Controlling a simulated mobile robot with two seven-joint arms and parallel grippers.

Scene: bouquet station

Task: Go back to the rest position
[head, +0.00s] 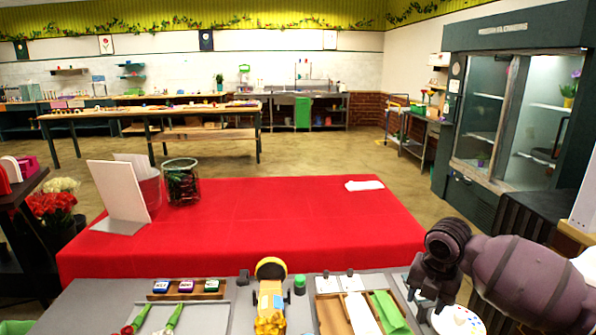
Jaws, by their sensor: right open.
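My right gripper (422,308) is at the lower right, on the dark arm that comes in from the right edge. It points down over the right end of the grey worktop (240,318), near a white round palette (456,321) with coloured spots. It is open, and I see nothing held in it. My left gripper and left arm are not in view.
The grey worktop holds a wooden tray (331,313) with white and green cloths, a yellow item (270,300), small labelled boxes (186,286) and flower stems (173,318). Beyond is a red-covered table (280,225) with a white board (118,190) and a dark wire basket (181,182).

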